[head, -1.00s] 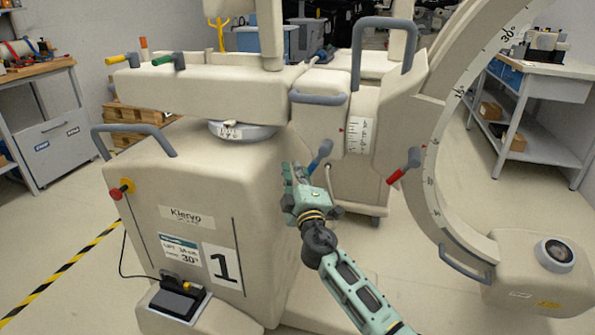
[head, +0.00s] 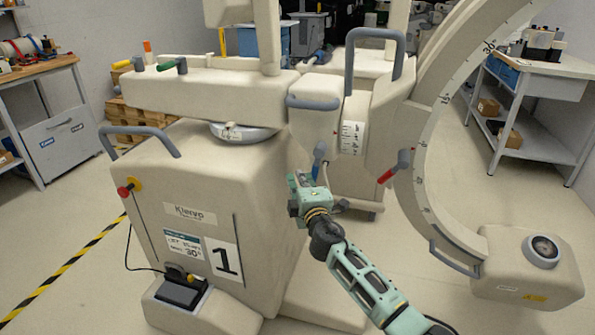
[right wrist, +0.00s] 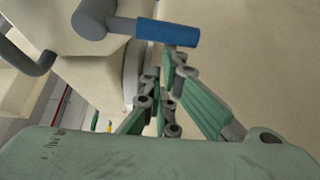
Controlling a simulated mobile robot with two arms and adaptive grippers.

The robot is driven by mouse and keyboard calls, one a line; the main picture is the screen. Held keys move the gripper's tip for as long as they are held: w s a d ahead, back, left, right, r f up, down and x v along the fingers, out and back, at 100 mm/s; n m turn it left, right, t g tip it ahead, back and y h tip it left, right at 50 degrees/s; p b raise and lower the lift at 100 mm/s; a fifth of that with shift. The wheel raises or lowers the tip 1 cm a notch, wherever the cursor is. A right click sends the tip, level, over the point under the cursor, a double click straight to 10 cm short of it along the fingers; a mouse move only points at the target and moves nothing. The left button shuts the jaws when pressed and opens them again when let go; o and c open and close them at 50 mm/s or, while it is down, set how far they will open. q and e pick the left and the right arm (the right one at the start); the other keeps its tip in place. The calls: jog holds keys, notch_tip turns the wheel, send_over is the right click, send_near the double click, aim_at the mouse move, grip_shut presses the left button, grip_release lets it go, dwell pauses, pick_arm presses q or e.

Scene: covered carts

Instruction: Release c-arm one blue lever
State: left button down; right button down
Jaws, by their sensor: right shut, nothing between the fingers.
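The blue lever (head: 319,156) sits on the beige C-arm unit, below its grey handle, and points roughly up and down in the head view. In the right wrist view the blue lever (right wrist: 168,32) lies across the top, joined to a grey round hub. My right gripper (head: 308,190) is shut and empty just below the lever. In the right wrist view its fingertips (right wrist: 168,70) are close under the lever; I cannot tell whether they touch it. The cart carries a large "1" label (head: 225,260). My left gripper is not in view.
A red lever (head: 397,165) stands right of the blue one, beside the curved C-arm (head: 420,180). The cart body (head: 190,180) is close on the left of my right gripper. A workbench (head: 540,80) stands at the back right. Floor is clear at the far right.

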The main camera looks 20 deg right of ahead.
aim_at(315, 177)
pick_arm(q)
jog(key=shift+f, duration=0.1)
pick_arm(e)
jog(key=shift+s+d+f, duration=0.2)
jog(key=shift+s+d, duration=0.25)
jog(key=shift+d, duration=0.3)
jog(key=shift+s+d+f, duration=0.25)
jog(key=shift+s+d, duration=0.2)
jog(key=shift+d, duration=0.25)
jog(key=shift+s+d+f, duration=0.2)
jog(key=shift+s+d, duration=0.25)
jog(key=shift+d, duration=0.3)
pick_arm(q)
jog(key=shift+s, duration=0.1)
pick_arm(e)
jog(key=shift+d+r, duration=0.1)
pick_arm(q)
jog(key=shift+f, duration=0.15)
